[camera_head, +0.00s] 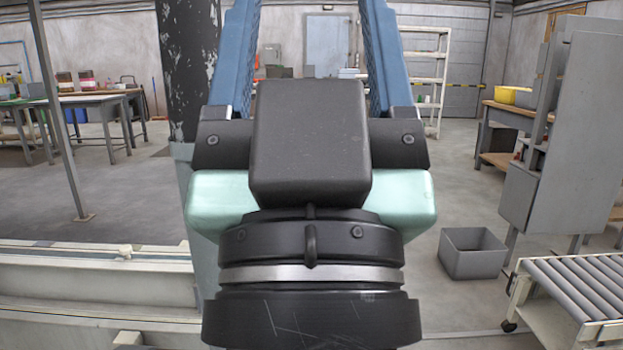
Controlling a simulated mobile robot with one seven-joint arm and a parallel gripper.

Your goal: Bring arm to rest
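My gripper (309,12) fills the middle of the head view, seen from behind, with its black and pale green body close to the camera. Its two blue fingers point up and away, wide apart, with a clear gap between them. The fingertips run out of the top of the picture. Nothing shows between the visible parts of the fingers. The gripper body hides the floor straight ahead.
A dark, scuffed column (187,70) stands behind the gripper's left side. Pale machine rails (95,285) cross the lower left. A grey bin (473,262) and a roller conveyor (585,285) stand at right, below a grey cabinet (578,130). Workbenches (95,100) stand far left.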

